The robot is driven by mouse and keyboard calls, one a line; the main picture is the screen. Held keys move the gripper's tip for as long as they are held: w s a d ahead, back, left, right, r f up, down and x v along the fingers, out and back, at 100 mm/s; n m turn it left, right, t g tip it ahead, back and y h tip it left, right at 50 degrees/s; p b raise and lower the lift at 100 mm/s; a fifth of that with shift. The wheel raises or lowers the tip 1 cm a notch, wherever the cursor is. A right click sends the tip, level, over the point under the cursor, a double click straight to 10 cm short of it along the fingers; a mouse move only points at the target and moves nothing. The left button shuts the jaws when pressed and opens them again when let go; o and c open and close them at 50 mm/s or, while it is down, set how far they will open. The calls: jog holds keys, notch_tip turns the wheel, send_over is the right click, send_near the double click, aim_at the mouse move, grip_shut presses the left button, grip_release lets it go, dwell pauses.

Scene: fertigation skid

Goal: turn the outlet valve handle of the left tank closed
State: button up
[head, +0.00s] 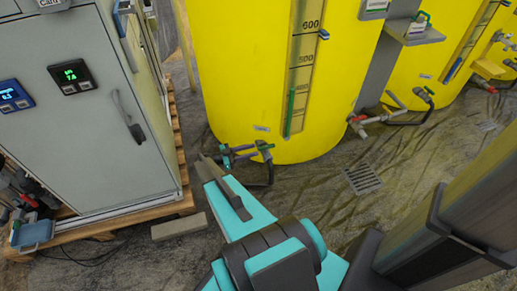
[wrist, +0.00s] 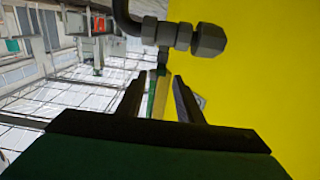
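The left tank (head: 235,70) is a large yellow cylinder with a level scale and a green-filled sight tube. At its foot is grey outlet pipework (head: 243,155) with a teal-handled valve (head: 225,156) at the left and another teal handle (head: 264,147) nearer the tank. Which one is the outlet handle is hard to tell. My gripper (head: 211,163) is just in front of the left valve. Contact with a handle cannot be made out.
A grey control cabinet (head: 75,110) stands on a wooden pallet (head: 120,222) at the left. A floor drain (head: 362,179) lies in open floor. A small block (head: 179,226) lies near the pallet.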

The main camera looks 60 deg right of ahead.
jog(key=shift+v, duration=2.5)
jog(key=shift+d, duration=0.1)
